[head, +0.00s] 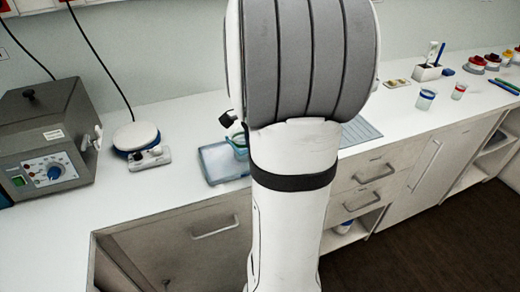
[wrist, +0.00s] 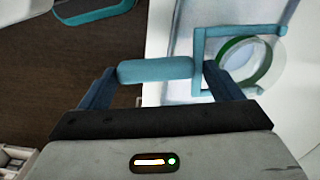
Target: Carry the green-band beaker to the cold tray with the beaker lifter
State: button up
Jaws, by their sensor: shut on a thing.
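My gripper (wrist: 157,78) is shut on the light-blue handle of the beaker lifter (wrist: 157,71). The lifter's angled arm and fork reach right, to the green-band beaker (wrist: 250,62), which is seen from above with the fork at its side. In the head view the green-band beaker (head: 240,142) shows beside my arm, partly hidden. A pale blue tray (head: 215,166), which looks like the cold tray, lies under or behind it; it also shows in the wrist view (wrist: 240,12). I cannot tell whether the beaker touches the tray.
A grey box device (head: 45,135) and a round-topped white device (head: 137,137) stand left on the white counter. A ridged grey mat (head: 358,130) lies right of my arm. Blue-band (head: 427,99) and red-band (head: 459,91) beakers stand further right.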

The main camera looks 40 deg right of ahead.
jog(key=shift+f+b, duration=0.3)
jog(key=shift+f, duration=0.1)
jog(key=s+a, duration=0.1)
jog(key=s, duration=0.9)
dwell(5.8)
notch_tip(320, 180, up, 7)
jog(key=p, duration=0.5)
jog(key=shift+p, duration=0.35)
